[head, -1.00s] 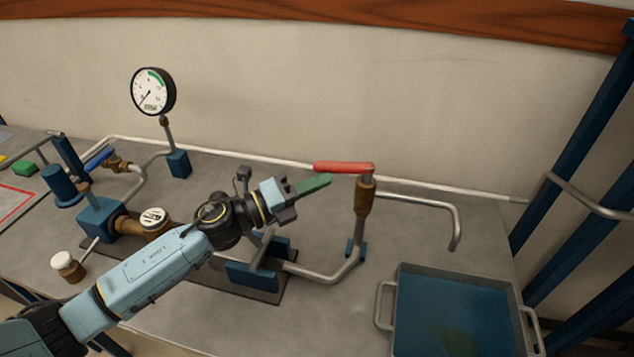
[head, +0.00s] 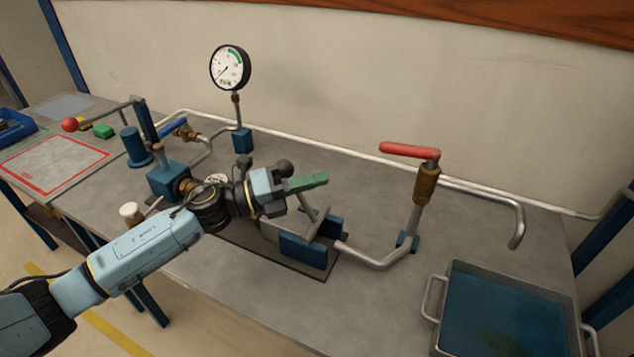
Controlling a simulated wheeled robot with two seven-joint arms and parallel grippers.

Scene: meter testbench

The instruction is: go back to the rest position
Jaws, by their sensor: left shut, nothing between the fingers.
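My left gripper (head: 308,183) is shut and empty, its green fingers together. It is in the air over the middle of the bench, above the blue clamp blocks (head: 303,250). My left arm reaches in from the lower left and hides part of the pipework and the meter behind it. The red lever valve (head: 410,151) stands to the right of the gripper, apart from it, with its handle lying across the top of the brass body (head: 426,184). My right gripper is not in view.
A pressure gauge (head: 230,68) stands at the back. A blue-lined tray (head: 510,315) is at the right under the bent spout (head: 517,228). At the left are a red-outlined mat (head: 52,163), a red ball (head: 69,124), a green block (head: 103,131) and a white-capped knob (head: 131,213).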

